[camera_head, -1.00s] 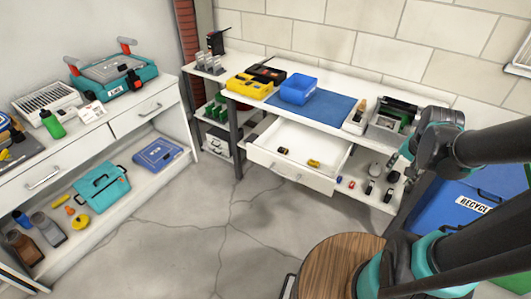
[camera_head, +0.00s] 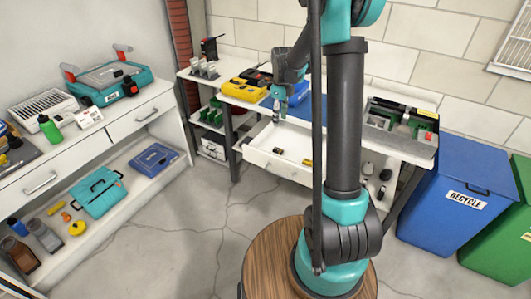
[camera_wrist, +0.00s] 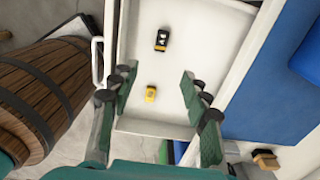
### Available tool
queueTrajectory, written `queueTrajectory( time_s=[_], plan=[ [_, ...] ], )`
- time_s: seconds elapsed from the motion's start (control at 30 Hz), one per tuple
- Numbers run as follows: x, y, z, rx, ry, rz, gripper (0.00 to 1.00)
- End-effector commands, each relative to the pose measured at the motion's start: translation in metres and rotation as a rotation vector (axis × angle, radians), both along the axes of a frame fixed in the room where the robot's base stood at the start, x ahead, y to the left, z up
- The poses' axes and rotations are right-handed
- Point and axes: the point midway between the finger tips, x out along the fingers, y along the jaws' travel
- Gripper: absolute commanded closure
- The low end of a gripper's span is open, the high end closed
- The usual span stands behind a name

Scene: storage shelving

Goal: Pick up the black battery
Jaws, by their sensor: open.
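A black battery (camera_wrist: 161,40) with a light marking and a yellow edge lies on the floor of an open white drawer (camera_wrist: 185,42). In the head view the black battery (camera_head: 278,151) is small, left of a yellow battery (camera_head: 307,162). In the wrist view the yellow battery (camera_wrist: 151,93) lies closer to my gripper. My gripper (camera_wrist: 157,78) is open and empty, with its green fingers spread above the drawer. In the head view my gripper (camera_head: 277,112) hangs over the drawer's back left part, apart from both batteries.
The workbench above the drawer holds a yellow case (camera_head: 243,91) and a blue mat, which also shows in the wrist view (camera_wrist: 265,75). A blue recycle bin (camera_head: 455,200) stands right. A wooden barrel-like thing (camera_wrist: 45,90) is left in the wrist view.

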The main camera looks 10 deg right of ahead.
Motion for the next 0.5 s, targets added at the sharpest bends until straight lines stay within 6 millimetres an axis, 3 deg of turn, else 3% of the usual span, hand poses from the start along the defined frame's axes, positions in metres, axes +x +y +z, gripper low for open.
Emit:
queueTrajectory(
  time_s=[0.5],
  plan=[
    [0.0, 0.0, -0.095, 0.0, 0.0, -0.001, 0.53]
  ],
)
